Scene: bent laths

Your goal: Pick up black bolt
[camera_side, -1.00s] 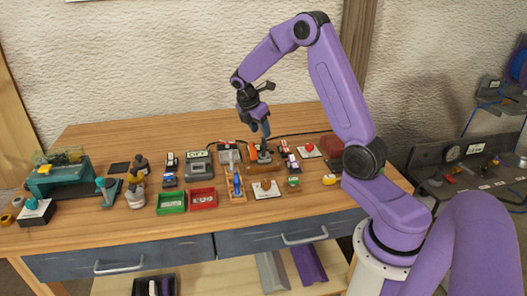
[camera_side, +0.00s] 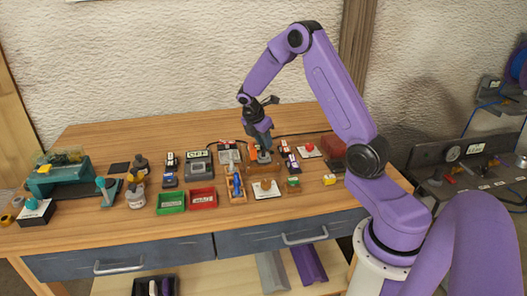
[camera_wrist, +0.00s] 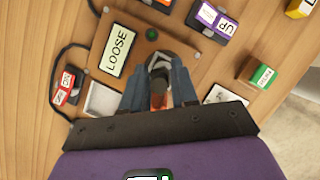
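The black bolt (camera_wrist: 160,66) shows in the wrist view as a dark round piece on a brown wooden board (camera_wrist: 185,52) beside a white "LOOSE" label. My gripper (camera_wrist: 160,80) has its blue-grey fingers apart, one on each side of the bolt; I see a gap between them and cannot tell whether they touch it. In the side view my gripper (camera_side: 264,157) points down, low over the brown board (camera_side: 262,168). The bolt itself is hidden there by the fingers. An orange piece (camera_wrist: 157,102) shows between the fingers in the wrist view.
A white tray (camera_wrist: 101,100) lies left of the fingers and a green-and-white block (camera_wrist: 262,76) to the right. A purple "UP" block (camera_wrist: 213,18) stands beyond. Green (camera_side: 171,202) and red (camera_side: 202,198) bins sit near the front. The table's back left is clear.

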